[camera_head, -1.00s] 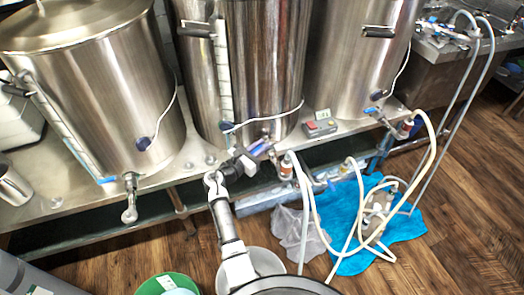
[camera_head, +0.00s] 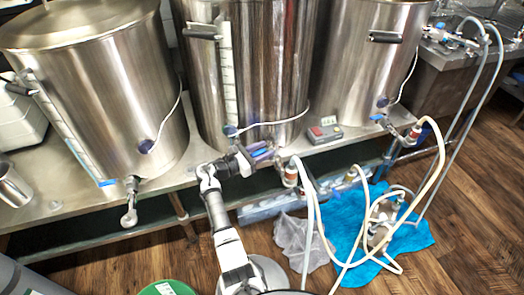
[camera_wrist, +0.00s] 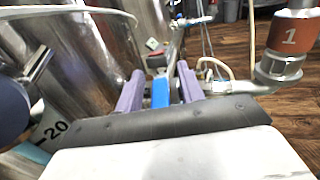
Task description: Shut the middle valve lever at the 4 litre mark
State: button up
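The middle kettle (camera_head: 275,70) is a tall steel vessel with a pale level strip (camera_head: 229,75) down its front. Its valve sits low at the front. The blue valve lever (camera_wrist: 160,93) lies between my gripper's two purple fingers (camera_wrist: 160,88) in the wrist view, with a narrow gap seeming to show on each side. My gripper is open around the lever. In the head view my gripper (camera_head: 258,155) is at the valve and hides part of it. A "20" mark (camera_wrist: 55,129) with pale blue beside it shows at lower left in the wrist view; the 4 litre mark is not readable.
Kettles stand left (camera_head: 95,90) and right (camera_head: 365,60) on the steel bench (camera_head: 60,205). A fitting marked "1" (camera_wrist: 293,36) and hoses (camera_head: 308,205) are close on the right. A blue cloth (camera_head: 350,215) and a green bucket (camera_head: 150,289) are on the floor.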

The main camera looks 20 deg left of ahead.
jog(key=b+v, duration=0.1)
jog(key=v, duration=1.3)
